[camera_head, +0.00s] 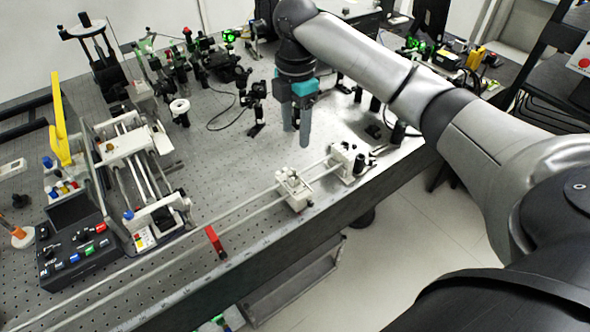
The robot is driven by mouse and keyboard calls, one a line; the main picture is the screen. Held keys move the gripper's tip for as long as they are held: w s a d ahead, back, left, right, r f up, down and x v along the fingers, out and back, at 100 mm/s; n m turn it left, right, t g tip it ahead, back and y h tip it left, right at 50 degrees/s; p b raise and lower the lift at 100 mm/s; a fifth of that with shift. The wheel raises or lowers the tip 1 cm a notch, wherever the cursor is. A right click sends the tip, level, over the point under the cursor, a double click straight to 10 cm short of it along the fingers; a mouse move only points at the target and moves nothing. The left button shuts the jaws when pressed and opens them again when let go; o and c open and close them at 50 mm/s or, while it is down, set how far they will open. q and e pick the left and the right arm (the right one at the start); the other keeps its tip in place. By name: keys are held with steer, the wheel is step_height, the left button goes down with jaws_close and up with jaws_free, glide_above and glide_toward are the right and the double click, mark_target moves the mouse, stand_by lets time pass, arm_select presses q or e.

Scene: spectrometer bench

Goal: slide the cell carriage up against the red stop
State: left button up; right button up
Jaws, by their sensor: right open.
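The cell carriage (295,189) looks like a small whitish block sitting on two parallel rails near the front edge of the bench. The red stop (215,242) is a small upright red plate across the same rails, down and left of the carriage. A clear stretch of rail lies between them, so they are apart. My right gripper (297,137) hangs with its two grey fingers pointing down, open and empty. It is above and behind the carriage in the picture and not touching it. My left gripper is not in view.
A whitish end block (349,160) stands at the right end of the rails. A black control box (74,245) and a white-framed rod assembly (135,150) stand at the left. Optical mounts crowd the back. The perforated bench (225,165) is bare behind the rails.

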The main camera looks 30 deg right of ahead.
mark_target(297, 175)
steer(key=f, duration=0.9)
steer(key=f+b, duration=0.1)
steer(key=f, duration=0.4)
steer(key=shift+d+f, duration=0.2)
steer(key=shift+d, duration=0.1)
steer(key=shift+c, duration=0.3)
jaws_close()
